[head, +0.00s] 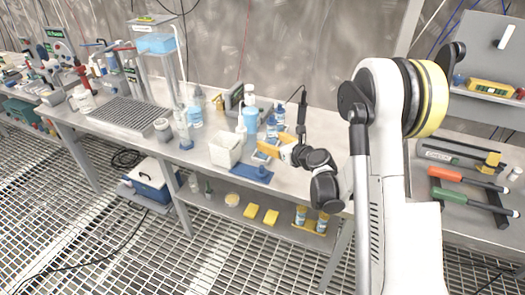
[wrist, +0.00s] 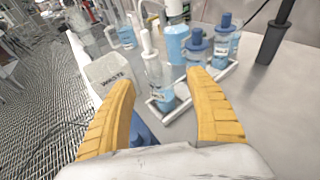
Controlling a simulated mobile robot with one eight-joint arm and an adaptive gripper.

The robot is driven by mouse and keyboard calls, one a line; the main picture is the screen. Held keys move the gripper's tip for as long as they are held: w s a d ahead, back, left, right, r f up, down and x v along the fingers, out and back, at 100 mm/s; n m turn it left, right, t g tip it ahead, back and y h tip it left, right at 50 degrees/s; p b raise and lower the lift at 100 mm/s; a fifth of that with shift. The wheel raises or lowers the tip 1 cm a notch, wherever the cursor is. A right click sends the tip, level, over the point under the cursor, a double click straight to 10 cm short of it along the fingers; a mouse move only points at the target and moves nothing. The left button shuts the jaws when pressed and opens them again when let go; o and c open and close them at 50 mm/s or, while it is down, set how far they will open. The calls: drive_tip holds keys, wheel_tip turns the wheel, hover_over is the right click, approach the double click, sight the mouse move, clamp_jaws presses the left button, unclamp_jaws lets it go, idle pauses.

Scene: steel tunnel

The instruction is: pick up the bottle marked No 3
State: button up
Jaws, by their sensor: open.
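My gripper (wrist: 163,84) is open, its two yellow fingers spread and nothing held between them. It also shows in the head view (head: 270,147), above the middle bench. Several bottles stand beyond the fingertips in the wrist view. A blue-capped bottle (wrist: 196,48) and another blue-capped bottle (wrist: 224,38) stand by a white tray frame (wrist: 222,78). A clear bottle with a white nozzle (wrist: 154,73) stands nearer, seen between the fingers. The labels are too small to read, so I cannot tell which bottle is No 3.
A white bin marked WASTE (wrist: 110,73) stands left of the bottles, close to the left finger. A black upright tool (wrist: 273,40) stands at the right. A blue mat (head: 250,173) lies at the bench's front edge. Bare bench top lies right of the bottles.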

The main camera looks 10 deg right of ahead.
sight(260, 135)
drive_tip(key=b+x, duration=0.2)
drive_tip(key=x, duration=0.3)
drive_tip(key=shift+w+a, duration=0.25)
drive_tip(key=shift+w, duration=0.05)
clamp_jaws()
